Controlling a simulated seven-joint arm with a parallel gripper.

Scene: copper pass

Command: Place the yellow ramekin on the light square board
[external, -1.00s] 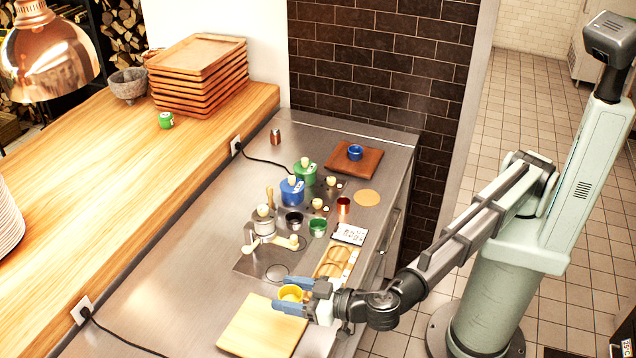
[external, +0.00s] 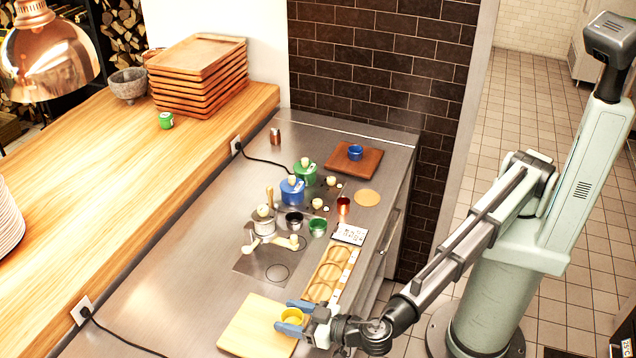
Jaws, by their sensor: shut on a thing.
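The yellow ramekin (external: 292,317) is held between the blue fingers of my gripper (external: 289,318). My gripper is shut on it and reaches in from the right. The light square board (external: 250,328) lies flat at the near end of the steel counter. The ramekin shows over the board's right part. I cannot tell whether its base touches the board or hangs just above it.
A wooden rack with round recesses (external: 328,272) lies just beyond the board. Blue (external: 292,190) and green (external: 305,174) pots, small cups and a burner plate stand farther back. A brown board (external: 353,160) carries a blue ramekin (external: 355,152). The counter left of the light board is clear.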

